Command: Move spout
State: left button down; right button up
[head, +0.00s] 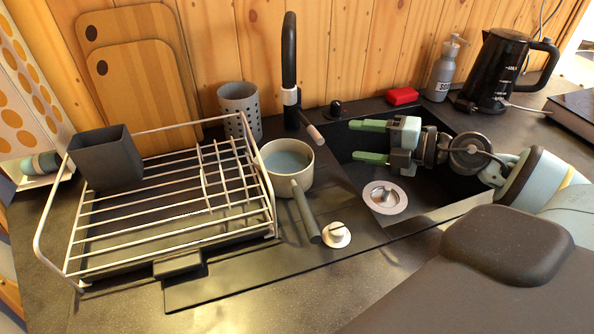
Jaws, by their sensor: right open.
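The black tap spout (289,50) rises behind the sink unit, in front of the wooden wall. It has a pale ring low down, and a short pale-tipped piece (314,133) sticks out near its foot. My right gripper (362,142) reaches in from the right over the black sink basin (455,192). Its two green fingers point left towards the tap and are apart, with nothing between them. The gripper is to the right of the spout and does not touch it. My left gripper is not in view.
A pot (273,187) with a grey handle stands left of the basin, below the tap. A wire dish rack (160,232) fills the left. A perforated holder (240,103) stands behind. A red item (403,96), soap bottle (442,72) and black kettle (495,70) line the back right.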

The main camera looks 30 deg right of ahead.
aim_at(288, 46)
jog(key=k+j, duration=0.2)
jog(key=k, duration=0.3)
jog(key=k+j, duration=0.15)
jog(key=k, duration=0.3)
